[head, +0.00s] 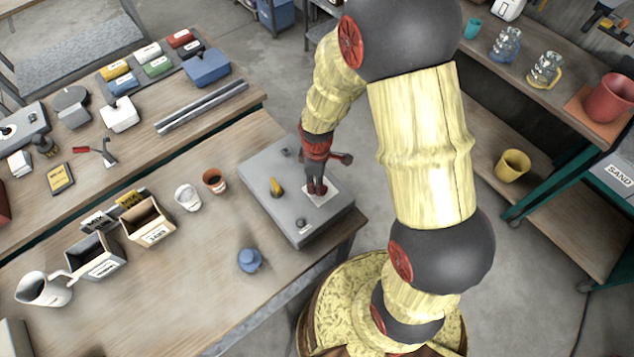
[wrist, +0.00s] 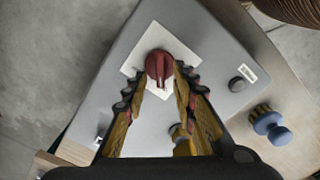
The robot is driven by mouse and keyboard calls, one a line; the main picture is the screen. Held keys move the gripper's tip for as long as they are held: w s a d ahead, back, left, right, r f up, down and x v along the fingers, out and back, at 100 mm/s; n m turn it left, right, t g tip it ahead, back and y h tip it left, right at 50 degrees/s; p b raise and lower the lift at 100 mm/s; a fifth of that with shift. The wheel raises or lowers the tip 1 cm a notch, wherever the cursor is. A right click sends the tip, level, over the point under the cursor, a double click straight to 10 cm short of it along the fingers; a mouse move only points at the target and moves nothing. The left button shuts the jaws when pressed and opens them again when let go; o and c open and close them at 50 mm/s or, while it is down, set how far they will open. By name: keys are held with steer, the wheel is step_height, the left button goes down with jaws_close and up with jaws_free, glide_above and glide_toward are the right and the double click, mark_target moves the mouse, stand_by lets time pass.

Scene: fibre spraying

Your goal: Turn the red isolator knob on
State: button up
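The red isolator knob (wrist: 159,66) is on a pale square plate (wrist: 150,45) on the grey control box (head: 260,185). Its raised ridge points toward the bottom of the wrist view. My gripper (wrist: 161,74) is over the knob, with one fingertip on each side of it. The fingers are apart, wider than the ridge; I cannot tell whether either touches the knob's rim. In the head view my gripper (head: 317,188) reaches down to the plate and hides most of the knob.
A yellow lever (head: 276,187) stands on the box left of my gripper. The box also has a dark button (wrist: 237,85). A blue knobbed object (head: 249,260), a brown cup (head: 214,180) and a white cup (head: 187,197) stand on the bench nearby.

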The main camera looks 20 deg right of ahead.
steer(key=shift+f, duration=0.25)
steer(key=shift+c, duration=0.7)
jaws_close()
